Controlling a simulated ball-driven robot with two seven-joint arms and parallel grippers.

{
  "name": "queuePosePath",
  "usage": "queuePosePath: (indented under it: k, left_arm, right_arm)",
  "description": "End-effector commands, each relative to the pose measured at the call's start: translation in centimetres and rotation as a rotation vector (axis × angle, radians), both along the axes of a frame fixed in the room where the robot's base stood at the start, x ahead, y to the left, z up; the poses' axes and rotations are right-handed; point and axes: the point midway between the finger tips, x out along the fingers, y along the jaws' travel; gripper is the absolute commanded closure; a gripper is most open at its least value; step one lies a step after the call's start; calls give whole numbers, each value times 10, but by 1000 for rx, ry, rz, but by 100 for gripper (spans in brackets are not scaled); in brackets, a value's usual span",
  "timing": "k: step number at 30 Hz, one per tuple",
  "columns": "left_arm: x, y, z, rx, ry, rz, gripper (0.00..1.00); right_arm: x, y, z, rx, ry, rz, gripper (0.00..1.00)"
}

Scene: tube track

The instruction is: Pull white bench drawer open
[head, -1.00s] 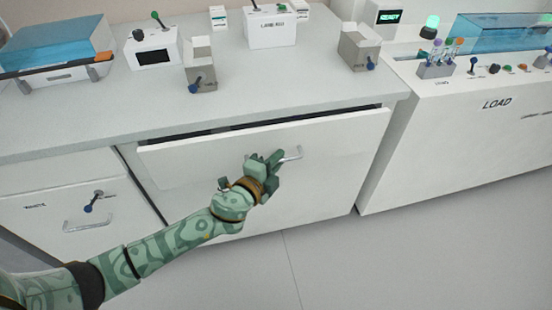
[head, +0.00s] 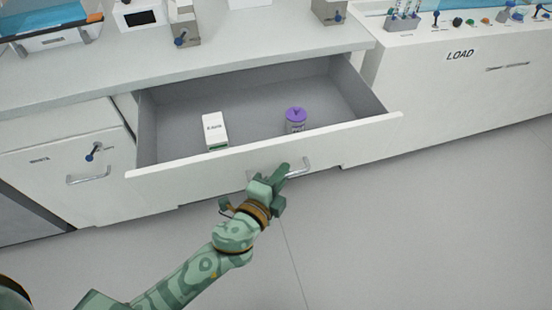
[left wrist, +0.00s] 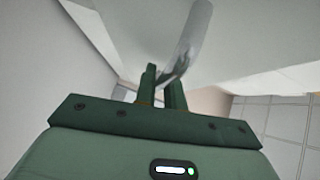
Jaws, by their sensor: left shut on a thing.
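The white bench drawer (head: 350,137) is pulled well out from the bench, and its grey inside shows. A metal bar handle (head: 300,169) is on its front; it also shows in the left wrist view (left wrist: 188,40). My left gripper (head: 279,175) is shut on the handle, with its two green fingers (left wrist: 160,88) at the bar in the left wrist view. Inside the drawer are a white box (head: 214,130) at left and a purple-lidded jar (head: 296,119) near the front. My right gripper is not in view.
The white LOAD unit (head: 450,90) stands at right. Devices line the bench top (head: 250,43). The floor (head: 400,230) in front is clear.

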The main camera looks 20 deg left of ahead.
Motion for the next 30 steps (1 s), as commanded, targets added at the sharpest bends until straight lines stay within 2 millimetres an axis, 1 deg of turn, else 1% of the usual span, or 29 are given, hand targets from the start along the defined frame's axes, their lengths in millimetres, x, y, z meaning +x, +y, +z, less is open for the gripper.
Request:
queuePosePath:
  k: [1, 3, 7, 20, 21, 30]
  left_arm:
    - [-6, -3, -2, -2, 4, 0, 100]
    - [-11, -7, -2, -1, 4, 0, 100]
    - [-17, -11, -2, -1, 4, 0, 100]
    - [-19, -12, -1, 0, 2, -1, 100]
    - [-18, -12, -1, 0, 2, -1, 80]
    - [-18, -12, 0, 0, 1, 0, 80]
  right_arm:
    - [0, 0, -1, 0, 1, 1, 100]
    - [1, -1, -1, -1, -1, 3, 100]
    - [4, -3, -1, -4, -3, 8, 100]
    - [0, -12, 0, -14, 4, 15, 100]
    - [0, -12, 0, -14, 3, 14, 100]
    - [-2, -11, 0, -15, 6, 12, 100]
